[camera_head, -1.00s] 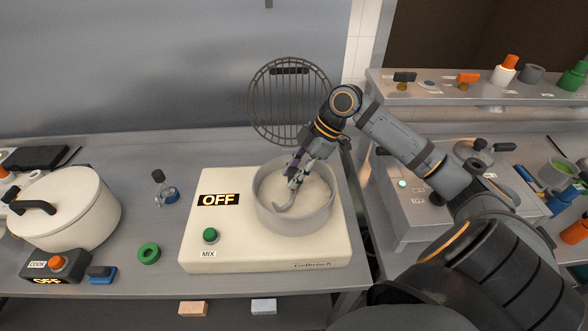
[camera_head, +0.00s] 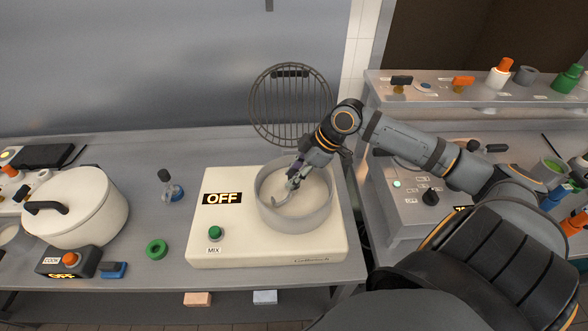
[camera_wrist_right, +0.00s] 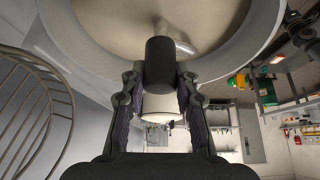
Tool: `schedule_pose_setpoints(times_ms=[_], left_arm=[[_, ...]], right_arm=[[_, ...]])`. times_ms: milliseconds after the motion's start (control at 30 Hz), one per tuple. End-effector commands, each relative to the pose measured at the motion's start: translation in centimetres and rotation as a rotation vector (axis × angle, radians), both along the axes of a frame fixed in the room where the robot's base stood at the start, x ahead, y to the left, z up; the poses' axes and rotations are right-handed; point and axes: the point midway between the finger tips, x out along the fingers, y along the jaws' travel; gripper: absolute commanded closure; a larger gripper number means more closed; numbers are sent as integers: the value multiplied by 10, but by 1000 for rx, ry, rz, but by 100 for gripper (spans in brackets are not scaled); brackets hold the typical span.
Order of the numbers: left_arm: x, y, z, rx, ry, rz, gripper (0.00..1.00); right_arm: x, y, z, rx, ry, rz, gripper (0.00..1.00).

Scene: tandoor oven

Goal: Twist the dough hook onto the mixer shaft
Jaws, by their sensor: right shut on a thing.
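My right gripper (camera_head: 294,180) points down into the mixer bowl (camera_head: 303,223) and is shut on the dough hook (camera_head: 279,201). The curved grey hook hangs below the fingers, inside the bowl rim. In the right wrist view the hook's dark cylindrical hub (camera_wrist_right: 160,62) sits between the fingertips of the gripper (camera_wrist_right: 159,85), with a shiny metal part beyond it. The mixer (camera_head: 205,255) is a cream box with a green MIX button and a display reading OFF. I cannot make out the mixer shaft, or whether the hook touches it. My left gripper is not in view.
A round wire rack (camera_head: 268,132) stands behind the bowl, close to my right wrist. A white lidded pot (camera_head: 95,210), a COOK switch box (camera_head: 85,262) and a green ring (camera_head: 157,249) are at left. A control stand (camera_head: 405,215) is right of the counter.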

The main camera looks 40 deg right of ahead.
Motion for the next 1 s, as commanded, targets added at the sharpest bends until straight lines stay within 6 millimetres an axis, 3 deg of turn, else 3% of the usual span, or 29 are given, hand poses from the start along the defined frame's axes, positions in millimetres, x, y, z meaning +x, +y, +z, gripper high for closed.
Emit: schedule_pose_setpoints(times_ms=[367,1000], left_arm=[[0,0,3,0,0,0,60],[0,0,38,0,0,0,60]], right_arm=[[0,0,0,-1,1,-14,100],[-1,1,2,-1,4,-248,100]])
